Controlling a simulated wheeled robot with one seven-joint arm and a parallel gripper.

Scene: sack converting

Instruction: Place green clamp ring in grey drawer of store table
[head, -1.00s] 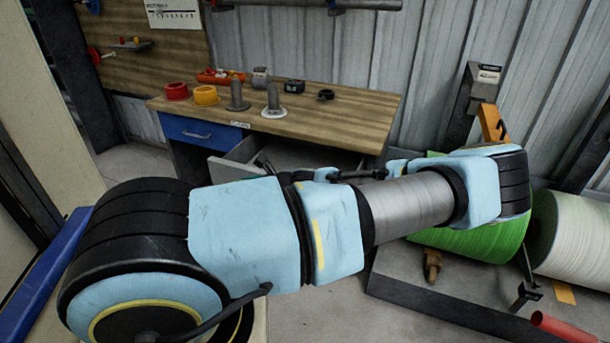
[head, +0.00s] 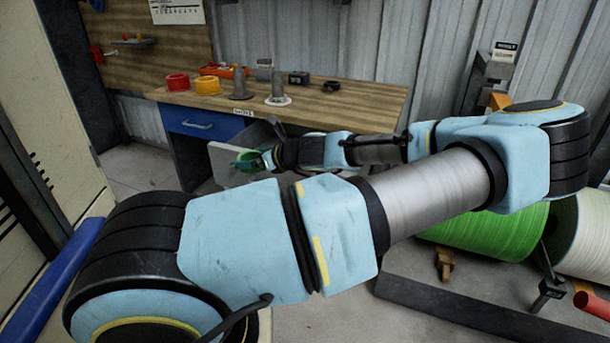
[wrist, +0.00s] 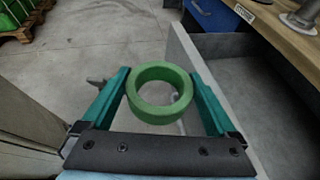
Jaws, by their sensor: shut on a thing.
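The green clamp ring (wrist: 160,93) is held between the two teal fingers of my gripper (wrist: 160,98) in the wrist view. In the head view the ring (head: 248,160) shows small at the end of my gripper (head: 258,158), in front of the open drawer. The grey drawer (head: 222,168) is pulled out from the store table (head: 340,105). In the wrist view the drawer's front panel (wrist: 190,75) and bare inside are to the right of the ring. The ring is outside the drawer's front panel, with floor behind it. My arm hides much of the drawer in the head view.
On the table top stand a red ring (head: 177,82), a yellow ring (head: 207,85), two grey posts and a black clamp (head: 332,86). A blue drawer (head: 200,124) is shut. A large green roll (head: 490,235) lies at right.

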